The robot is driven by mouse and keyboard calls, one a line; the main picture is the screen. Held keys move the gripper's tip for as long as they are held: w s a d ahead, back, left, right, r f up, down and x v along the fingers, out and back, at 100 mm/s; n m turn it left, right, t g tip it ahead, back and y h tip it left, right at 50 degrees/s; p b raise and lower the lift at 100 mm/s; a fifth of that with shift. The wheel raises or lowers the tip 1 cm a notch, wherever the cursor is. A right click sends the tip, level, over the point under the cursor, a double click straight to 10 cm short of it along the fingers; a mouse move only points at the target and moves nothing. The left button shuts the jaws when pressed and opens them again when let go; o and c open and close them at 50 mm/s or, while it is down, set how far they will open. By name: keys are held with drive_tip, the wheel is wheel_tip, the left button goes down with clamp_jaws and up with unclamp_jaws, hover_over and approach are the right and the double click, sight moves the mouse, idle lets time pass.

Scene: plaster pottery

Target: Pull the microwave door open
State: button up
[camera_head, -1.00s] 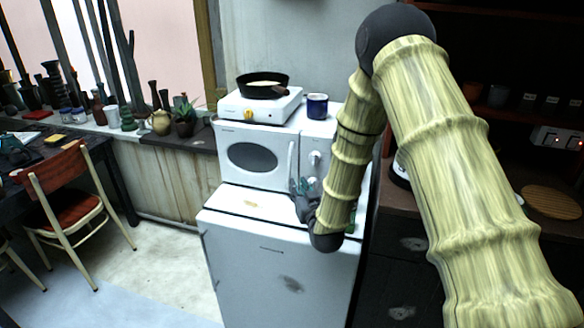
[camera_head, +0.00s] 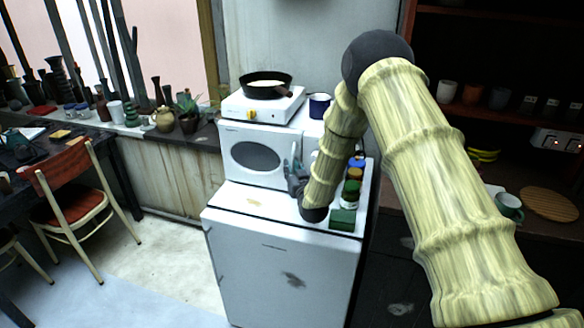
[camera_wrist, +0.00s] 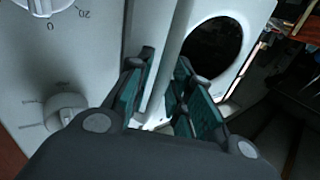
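The white microwave (camera_head: 234,137) stands on a white cabinet, its door with a dark oval window (camera_head: 255,156) facing me. The door looks closed in the head view. My gripper (camera_head: 294,172) is at the right side of the door, by the handle. In the wrist view, my gripper (camera_wrist: 160,95) has its teal-padded fingers apart, one on each side of the pale upright handle (camera_wrist: 172,55). Whether either pad touches the handle is unclear. The control knobs (camera_wrist: 66,114) are left of the fingers there. My arm hides much of the control panel in the head view.
A hot plate (camera_head: 262,106) with a black pan (camera_head: 266,84) and a blue mug (camera_head: 319,106) stand on top of the microwave. Small jars (camera_head: 352,180) and a green box (camera_head: 342,219) are right of my forearm. A chair (camera_head: 72,190) stands left; floor is clear between.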

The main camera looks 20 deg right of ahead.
clamp_jaws()
